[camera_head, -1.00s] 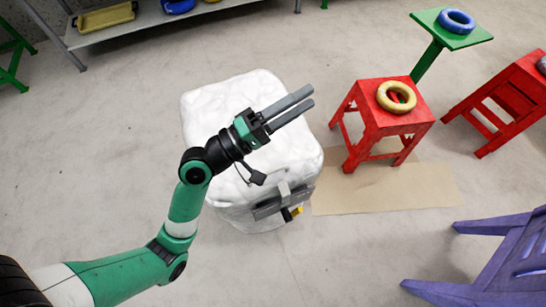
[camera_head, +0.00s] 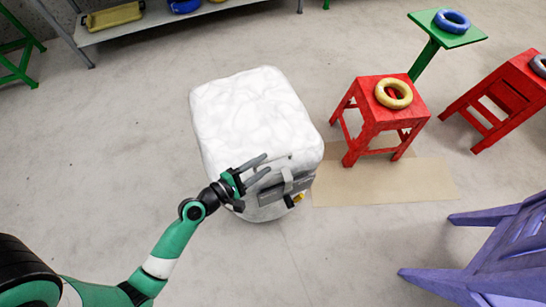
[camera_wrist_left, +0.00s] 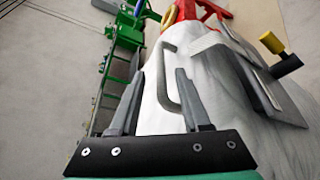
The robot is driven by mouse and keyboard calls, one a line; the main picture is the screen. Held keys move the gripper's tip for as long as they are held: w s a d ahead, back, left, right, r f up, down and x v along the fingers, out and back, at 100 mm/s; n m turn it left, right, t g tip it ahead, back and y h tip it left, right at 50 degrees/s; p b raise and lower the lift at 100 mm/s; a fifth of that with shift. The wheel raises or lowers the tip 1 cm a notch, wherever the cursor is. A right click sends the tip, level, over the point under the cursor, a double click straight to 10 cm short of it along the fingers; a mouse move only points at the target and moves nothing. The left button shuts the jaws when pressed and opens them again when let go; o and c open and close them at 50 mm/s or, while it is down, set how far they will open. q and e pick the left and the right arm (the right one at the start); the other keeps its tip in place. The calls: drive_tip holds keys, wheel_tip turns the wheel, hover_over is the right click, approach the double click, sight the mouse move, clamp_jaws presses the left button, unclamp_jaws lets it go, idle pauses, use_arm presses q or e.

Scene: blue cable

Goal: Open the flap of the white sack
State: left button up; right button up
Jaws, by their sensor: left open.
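The white sack (camera_head: 250,115) stands on the floor in the middle of the head view, a bulky block with a wrinkled top. Its near side bears a grey plate (camera_head: 285,188) with a strap-like piece and a yellow-and-black knob (camera_head: 294,200). In the wrist view the sack (camera_wrist_left: 215,75) fills the right, with a thin grey bent handle (camera_wrist_left: 163,82) and the grey plate (camera_wrist_left: 265,85). My left gripper (camera_head: 267,165) is open at the sack's near upper edge, left of the plate. In the wrist view its fingers (camera_wrist_left: 160,85) straddle the handle's line; contact cannot be told.
A red stool (camera_head: 375,120) with a yellow ring (camera_head: 393,94) stands right of the sack on a tan mat (camera_head: 425,180). A purple chair (camera_head: 490,250) is at lower right. A shelf (camera_head: 150,22) is at the back. The floor left of the sack is clear.

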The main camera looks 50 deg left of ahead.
sight(268, 162)
use_arm(q)
drive_tip(key=x, duration=0.4)
drive_tip(key=shift+w+f+b, duration=0.15)
drive_tip(key=shift+w+b, duration=0.15)
drive_tip(key=shift+w, duration=0.1)
drive_tip(key=shift+d, duration=0.1)
drive_tip(key=shift+c, duration=0.2)
clamp_jaws()
idle(0.8)
